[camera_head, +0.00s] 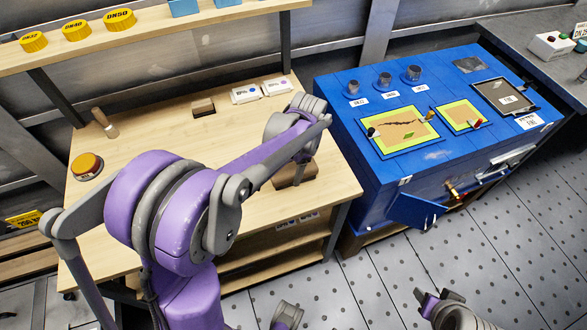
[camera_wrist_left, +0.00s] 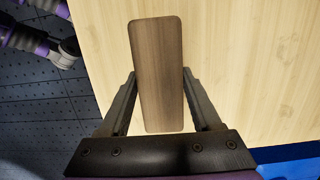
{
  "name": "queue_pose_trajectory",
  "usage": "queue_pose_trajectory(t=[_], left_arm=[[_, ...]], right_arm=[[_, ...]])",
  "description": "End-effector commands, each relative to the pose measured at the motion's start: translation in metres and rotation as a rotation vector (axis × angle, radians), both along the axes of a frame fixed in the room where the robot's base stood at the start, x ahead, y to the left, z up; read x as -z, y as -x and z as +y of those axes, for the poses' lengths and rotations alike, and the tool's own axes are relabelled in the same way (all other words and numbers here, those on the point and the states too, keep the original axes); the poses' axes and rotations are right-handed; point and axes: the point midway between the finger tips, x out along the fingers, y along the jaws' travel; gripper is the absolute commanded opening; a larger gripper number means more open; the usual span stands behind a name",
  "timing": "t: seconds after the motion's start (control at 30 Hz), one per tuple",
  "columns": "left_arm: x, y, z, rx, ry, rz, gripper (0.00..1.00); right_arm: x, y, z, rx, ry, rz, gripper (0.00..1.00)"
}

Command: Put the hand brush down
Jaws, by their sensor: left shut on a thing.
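The hand brush (camera_head: 293,174) shows as a brown wooden block near the right front part of the wooden workbench (camera_head: 235,140). My left gripper (camera_head: 302,157) is above it and shut on it. In the left wrist view the brush (camera_wrist_left: 158,70) is a long brown wooden back between the two dark fingers of my left gripper (camera_wrist_left: 160,92), over the pale bench top. Its bristles are hidden. I cannot tell whether it touches the bench.
The bench holds an orange button (camera_head: 87,165), a wooden-handled tool (camera_head: 104,123), a small brown block (camera_head: 203,107) and white label boxes (camera_head: 246,94). A blue cabinet (camera_head: 350,130) stands close at right. Bare bench top surrounds the brush on its left.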

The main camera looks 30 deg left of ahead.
Motion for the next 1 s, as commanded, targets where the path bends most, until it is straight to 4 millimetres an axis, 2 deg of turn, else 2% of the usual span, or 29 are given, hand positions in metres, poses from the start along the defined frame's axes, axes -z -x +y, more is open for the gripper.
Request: queue_pose_trajectory(t=[0.03, 0.2, 0.57, 0.67, 1.0], left_arm=[[0.002, 0.000, 0.000, 0.000, 0.000, 0.000, 0.67], [0.001, 0.000, 0.000, 0.000, 0.000, 0.000, 0.95], [-0.004, 0.000, 0.000, 0.000, 0.000, 0.000, 0.95], [-0.017, -0.002, -0.001, 0.000, 0.000, 0.000, 0.95], [-0.088, -0.010, -0.009, 0.000, 0.000, 0.000, 0.95]], right_arm=[[0.002, 0.000, 0.000, 0.000, 0.000, 0.001, 0.50], [0.001, 0.000, 0.000, 0.000, 0.000, 0.000, 0.50], [-0.003, -0.001, 0.000, 0.000, 0.000, -0.001, 0.50], [-0.004, -0.001, 0.000, 0.000, 0.000, -0.001, 0.50], [-0.011, -0.002, 0.000, 0.000, 0.000, -0.004, 0.50]])
